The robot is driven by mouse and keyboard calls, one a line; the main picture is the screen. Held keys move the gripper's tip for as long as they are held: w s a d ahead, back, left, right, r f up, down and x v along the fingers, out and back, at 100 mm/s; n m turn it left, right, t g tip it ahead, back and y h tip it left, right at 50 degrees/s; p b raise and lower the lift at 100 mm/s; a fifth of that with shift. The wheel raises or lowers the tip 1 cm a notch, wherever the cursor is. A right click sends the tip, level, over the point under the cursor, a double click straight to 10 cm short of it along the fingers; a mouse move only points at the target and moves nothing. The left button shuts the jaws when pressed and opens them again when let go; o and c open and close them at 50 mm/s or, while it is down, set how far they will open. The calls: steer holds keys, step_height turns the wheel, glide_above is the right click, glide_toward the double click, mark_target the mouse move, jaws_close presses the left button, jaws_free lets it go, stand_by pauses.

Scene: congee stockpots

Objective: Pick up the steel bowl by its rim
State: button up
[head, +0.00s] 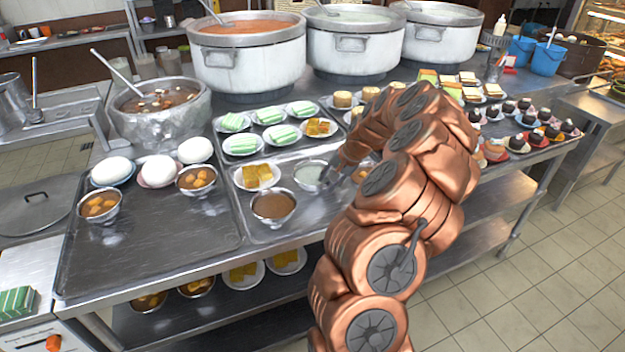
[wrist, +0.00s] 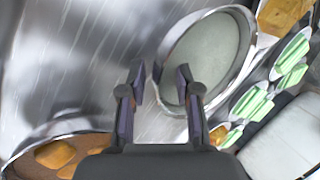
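A steel bowl (head: 311,176) with pale grey-white contents stands on the steel counter beside my gripper (head: 328,178). In the wrist view the same bowl (wrist: 205,58) fills the upper middle. My gripper (wrist: 160,82) is open there, its two dark fingers apart. The bowl's near rim appears between them, with the right finger over the bowl's inside and the left finger outside it. I cannot tell whether either finger touches the rim. In the head view my arm hides part of the counter right of the bowl.
A steel bowl with brown contents (head: 273,206) stands close by at front left. A plate of yellow cakes (head: 257,177) is behind it. Another bowl with orange-brown pieces (wrist: 55,152) shows at lower left in the wrist view. Large stockpots (head: 250,62) stand at the back.

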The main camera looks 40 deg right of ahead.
steer(key=shift+c, duration=0.3)
jaws_close()
steer(key=shift+w, duration=0.1)
